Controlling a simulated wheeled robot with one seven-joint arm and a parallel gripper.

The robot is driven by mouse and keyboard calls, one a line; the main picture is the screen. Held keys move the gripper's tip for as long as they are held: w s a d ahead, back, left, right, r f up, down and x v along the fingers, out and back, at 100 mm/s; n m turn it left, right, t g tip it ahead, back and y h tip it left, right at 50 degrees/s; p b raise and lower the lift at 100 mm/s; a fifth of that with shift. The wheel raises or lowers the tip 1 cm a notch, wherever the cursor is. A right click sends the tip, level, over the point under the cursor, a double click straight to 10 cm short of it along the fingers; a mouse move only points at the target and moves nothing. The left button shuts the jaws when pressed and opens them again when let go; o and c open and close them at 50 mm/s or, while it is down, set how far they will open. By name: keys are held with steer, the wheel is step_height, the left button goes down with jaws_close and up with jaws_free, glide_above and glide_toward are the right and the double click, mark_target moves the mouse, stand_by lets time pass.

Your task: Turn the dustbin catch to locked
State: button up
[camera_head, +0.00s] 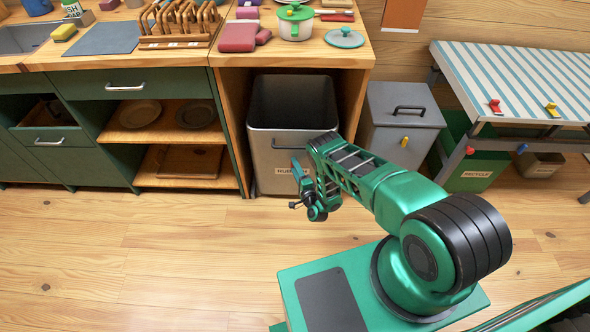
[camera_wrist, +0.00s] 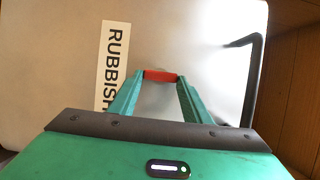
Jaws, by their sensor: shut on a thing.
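The dustbin (camera_head: 268,155) is a grey open-topped bin with a RUBBISH label, in the bay under the counter. Its front also fills much of the wrist view (camera_wrist: 60,60). My gripper (camera_wrist: 160,77) is at the bin's front, beside the label, and its fingers are closed on the short red catch (camera_wrist: 160,75). The catch spans from one fingertip to the other, with its ends hidden by them. In the head view my arm reaches down to the bin's front and hides the catch. I cannot read a locked mark.
A dark handle (camera_wrist: 250,70) stands out from the bin front near my gripper. Wooden bay walls flank the bin. To the right are a grey lidded box (camera_head: 385,105) with a yellow catch, a green RECYCLE bin (camera_head: 474,165) and a striped table (camera_head: 515,75). The front floor is clear.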

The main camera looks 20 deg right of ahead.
steer(key=shift+s+d+f, duration=0.15)
steer(key=shift+f, duration=0.05)
steer(key=o, duration=0.8)
steer(key=shift+o, duration=1.2)
steer(key=s, duration=1)
steer(key=shift+s+d, duration=0.3)
steer(key=shift+d, duration=0.05)
